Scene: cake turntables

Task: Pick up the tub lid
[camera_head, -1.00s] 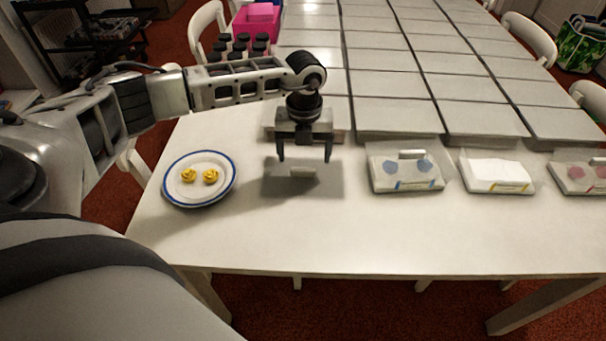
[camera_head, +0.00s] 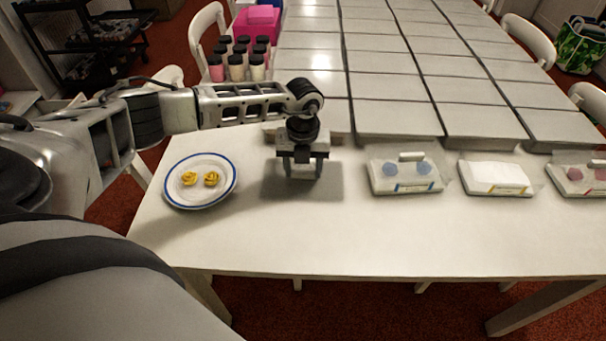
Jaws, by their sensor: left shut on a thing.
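The tub lid (camera_head: 303,171) lies on the white table right of the plate. Its small pale handle sits between the fingers and is mostly hidden by them; a grey patch surrounds it, and I cannot tell how much of that is clear lid and how much is shadow. My left gripper (camera_head: 303,170) points straight down and is shut on the handle, low over the table. I cannot see any gap under the lid. My right gripper is not in view.
A blue-rimmed plate (camera_head: 180,199) with two yellow rosettes stands to the left. Several white tubs (camera_head: 495,178) stand in a row to the right, one with blue spots (camera_head: 404,174). Jars (camera_head: 236,70) and a pink bin (camera_head: 258,22) are behind. The front table strip is clear.

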